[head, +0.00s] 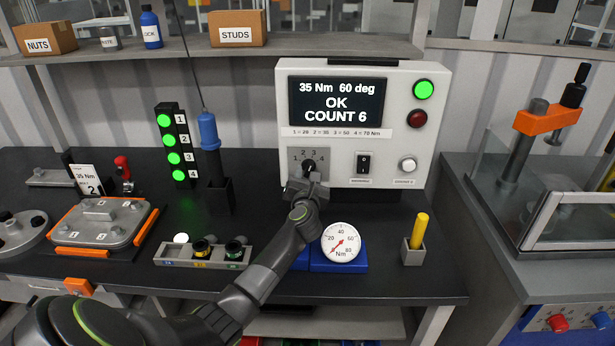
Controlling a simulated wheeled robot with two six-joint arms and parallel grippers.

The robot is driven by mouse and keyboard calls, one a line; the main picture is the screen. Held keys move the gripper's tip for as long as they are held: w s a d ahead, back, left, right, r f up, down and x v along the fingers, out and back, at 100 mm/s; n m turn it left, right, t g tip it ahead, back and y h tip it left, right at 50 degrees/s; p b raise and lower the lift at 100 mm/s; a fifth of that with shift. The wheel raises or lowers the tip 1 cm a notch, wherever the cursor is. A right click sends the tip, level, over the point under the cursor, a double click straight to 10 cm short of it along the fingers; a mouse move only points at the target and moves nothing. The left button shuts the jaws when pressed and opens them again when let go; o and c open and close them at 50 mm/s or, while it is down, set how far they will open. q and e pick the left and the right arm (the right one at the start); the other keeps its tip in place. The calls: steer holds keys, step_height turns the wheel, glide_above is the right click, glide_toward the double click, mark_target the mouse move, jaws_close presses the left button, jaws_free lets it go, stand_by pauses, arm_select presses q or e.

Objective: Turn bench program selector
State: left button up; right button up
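The bench controller (434,160) is a white box with a screen (338,101) reading "35 Nm 60 deg OK COUNT 6". Its green lamp (423,89) is lit and the red lamp (417,119) is dark. The program selector (308,165) is a dark knob on a grey plate marked 1 to 4, at the panel's lower left. My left gripper (309,180) is at the knob, its fingers overlapping the knob's lower part. I cannot tell whether the fingers are closed on it. The knob's pointer is not readable. My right gripper is not in view.
A torque gauge (341,242) stands right of my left arm. A socket tray (203,258) lies left of it. A blue-topped tool (209,133) stands in a holder, beside a lamp column (175,146) with all lamps green. A yellow rod (419,228) stands at right.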

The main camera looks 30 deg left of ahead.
arm_select(q)
jaws_close()
steer(key=shift+r+m+p, duration=0.2)
steer(key=shift+m+p, duration=0.2)
steer(key=shift+p, duration=0.45)
steer(key=m+p, duration=0.3)
steer(key=p, duration=0.1)
steer(key=shift+r+m, duration=0.1)
steer(key=shift+m, duration=0.3)
steer(key=shift+m+p, duration=1.55)
steer(key=shift+m, duration=0.05)
steer(key=shift+f, duration=0.2)
steer(key=shift+s, duration=0.1)
